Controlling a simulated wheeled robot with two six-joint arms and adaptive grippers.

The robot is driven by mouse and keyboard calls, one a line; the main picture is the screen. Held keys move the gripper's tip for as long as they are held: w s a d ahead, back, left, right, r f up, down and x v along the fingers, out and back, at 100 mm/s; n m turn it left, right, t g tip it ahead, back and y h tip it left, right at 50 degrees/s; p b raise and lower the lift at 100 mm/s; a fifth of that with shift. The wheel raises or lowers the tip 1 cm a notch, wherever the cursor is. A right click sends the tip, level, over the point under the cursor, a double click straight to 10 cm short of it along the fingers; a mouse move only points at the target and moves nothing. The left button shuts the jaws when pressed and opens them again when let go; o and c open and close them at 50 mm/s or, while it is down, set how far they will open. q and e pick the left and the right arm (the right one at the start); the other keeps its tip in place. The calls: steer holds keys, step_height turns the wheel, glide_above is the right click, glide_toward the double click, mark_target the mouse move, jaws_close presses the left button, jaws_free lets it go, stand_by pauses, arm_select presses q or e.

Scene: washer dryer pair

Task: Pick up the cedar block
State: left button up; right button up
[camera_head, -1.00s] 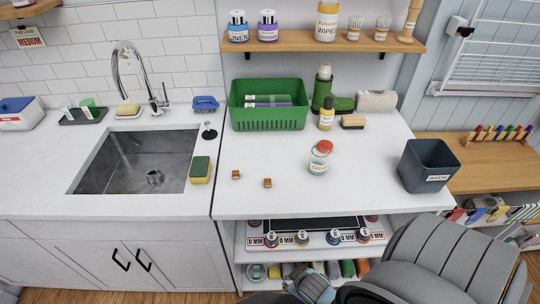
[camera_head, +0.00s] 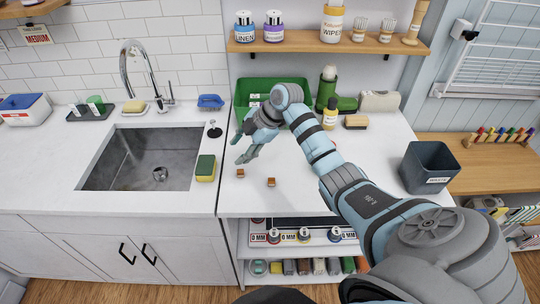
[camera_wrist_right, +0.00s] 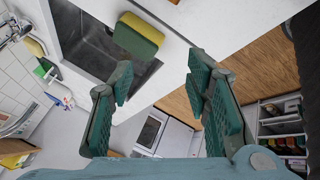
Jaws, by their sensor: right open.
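Two small brown wooden blocks lie on the white counter: one at the left (camera_head: 240,173) and one a little to its right and nearer the front edge (camera_head: 271,182). The pictures do not show which is the cedar block. My right gripper (camera_head: 244,149) is over the counter, above and behind the left block, apart from both, with its fingers pointing down and left. In the right wrist view its two green-padded fingers (camera_wrist_right: 158,72) are spread with nothing between them. My left gripper is not in view.
A green-and-yellow sponge (camera_head: 205,168) lies by the sink (camera_head: 150,160). A green basket (camera_head: 245,88) stands behind my gripper, partly hidden. A brush (camera_head: 356,122), bottle (camera_head: 330,113) and waste bin (camera_head: 428,167) stand to the right. The red-lidded jar is hidden now.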

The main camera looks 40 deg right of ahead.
steer(key=s+d+m+g+h, duration=0.35)
steer(key=s+d, duration=0.25)
steer(key=d, duration=0.2)
steer(key=b, duration=1)
glide_above(272, 180)
steer(key=d, duration=0.1)
steer(key=shift+m+g, duration=0.25)
steer(key=shift+g, duration=0.2)
step_height(272, 180, down, 8)
steer(key=shift+s+f, duration=0.1)
steer(key=shift+f, duration=0.5)
steer(key=f+b, duration=0.1)
steer(key=f, duration=0.1)
steer(key=a+f, duration=0.1)
steer(key=shift+w+f+b, duration=0.2)
steer(key=shift+f+b, duration=0.2)
steer(key=c, duration=0.8)
